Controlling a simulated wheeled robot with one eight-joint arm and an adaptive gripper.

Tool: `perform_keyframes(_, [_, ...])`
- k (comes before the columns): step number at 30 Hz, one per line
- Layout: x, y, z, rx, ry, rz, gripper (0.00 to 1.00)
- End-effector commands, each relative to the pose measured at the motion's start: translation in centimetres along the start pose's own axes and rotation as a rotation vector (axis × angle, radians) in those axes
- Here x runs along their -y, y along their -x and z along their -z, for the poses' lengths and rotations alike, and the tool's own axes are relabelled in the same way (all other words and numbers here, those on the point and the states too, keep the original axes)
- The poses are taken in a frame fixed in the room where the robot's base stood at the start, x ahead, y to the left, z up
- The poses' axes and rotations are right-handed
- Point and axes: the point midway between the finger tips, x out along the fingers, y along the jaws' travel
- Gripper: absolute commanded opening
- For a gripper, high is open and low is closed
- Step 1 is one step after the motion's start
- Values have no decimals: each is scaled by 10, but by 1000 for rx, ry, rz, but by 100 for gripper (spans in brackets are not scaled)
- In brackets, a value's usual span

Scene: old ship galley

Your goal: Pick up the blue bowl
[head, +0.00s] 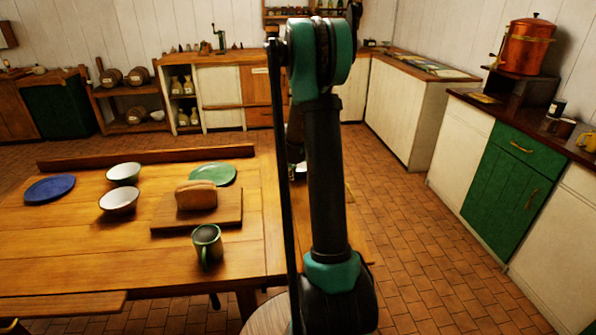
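Two bowls stand on the wooden table at the left. The farther bowl (123,173) has a pale inside and a greenish outside; the nearer bowl (119,200) is pale inside with a dark rim and a brownish outside. Neither looks clearly blue. The clearly blue thing is a flat plate (49,189) left of them. A small pale rounded thing (300,168) shows partly behind my arm; I cannot tell what it is. My arm stands upright at centre and bends over away from the camera. My gripper's fingertips are hidden behind it, so I cannot tell their state.
The table (60,245) also holds a green plate (214,174), a bread loaf (196,195) on a board (170,217) and a dark mug (207,246). A bench (60,306) stands in front. Tiled floor lies open to the right, before the green cabinet (512,181).

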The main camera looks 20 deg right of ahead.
Motion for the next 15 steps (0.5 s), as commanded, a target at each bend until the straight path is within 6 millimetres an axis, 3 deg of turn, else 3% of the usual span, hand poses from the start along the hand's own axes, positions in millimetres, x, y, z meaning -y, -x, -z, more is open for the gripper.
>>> perform_keyframes(4, [0,-12,0,0,0,0,14])
perform_keyframes(12, [0,-13,0,0,0,0,14])
perform_keyframes(15, [0,-13,0,0,0,0,2])
